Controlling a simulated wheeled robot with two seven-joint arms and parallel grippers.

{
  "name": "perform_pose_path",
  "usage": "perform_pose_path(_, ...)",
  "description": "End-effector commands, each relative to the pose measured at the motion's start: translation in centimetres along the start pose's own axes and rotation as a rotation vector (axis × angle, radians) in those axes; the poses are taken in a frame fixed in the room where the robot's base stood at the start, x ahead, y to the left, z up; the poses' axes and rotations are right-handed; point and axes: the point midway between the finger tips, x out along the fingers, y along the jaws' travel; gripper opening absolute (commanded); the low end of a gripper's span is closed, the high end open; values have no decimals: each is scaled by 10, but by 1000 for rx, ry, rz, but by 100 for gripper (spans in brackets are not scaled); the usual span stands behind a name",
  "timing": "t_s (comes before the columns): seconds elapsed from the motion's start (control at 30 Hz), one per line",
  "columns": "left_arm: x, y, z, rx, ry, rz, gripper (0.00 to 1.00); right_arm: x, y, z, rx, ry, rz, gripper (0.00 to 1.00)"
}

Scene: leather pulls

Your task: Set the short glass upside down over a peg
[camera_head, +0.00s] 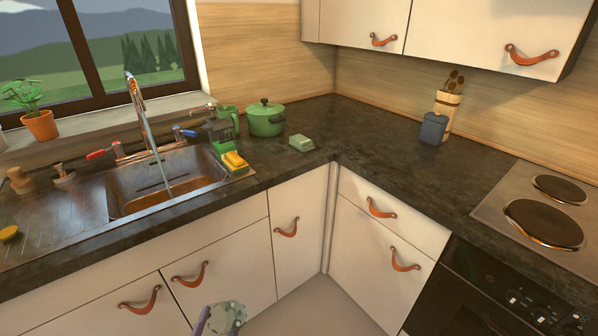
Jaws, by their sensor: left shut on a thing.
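My left gripper (222,319) shows small at the bottom edge, in front of the lower cabinets and below the counter. Wooden peg-like pieces stand on the drainboard, one at the far left (20,181) and one nearer the sink (63,174). I cannot tell whether either is the task's peg. My right gripper is not in view.
The sink (163,178) has a tall tap (141,106). A yellow sponge (234,161), dark box-like item (217,130), green mug (229,116), green pot (265,119) and green dish (302,142) stand right of it. The corner counter (375,140) is mostly clear. A hob (540,207) lies right.

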Motion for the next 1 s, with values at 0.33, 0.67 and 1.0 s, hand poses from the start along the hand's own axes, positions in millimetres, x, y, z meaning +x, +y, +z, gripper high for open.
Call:
perform_pose_path(0.33, 5, -34, -30, 13, -88, -87, 18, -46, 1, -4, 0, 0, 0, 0)
perform_pose_path(0.67, 4, -87, -82, 12, -87, -87, 18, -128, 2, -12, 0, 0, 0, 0)
perform_pose_path(1.0, 2, -141, -136, 12, -87, -86, 18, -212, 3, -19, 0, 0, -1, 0)
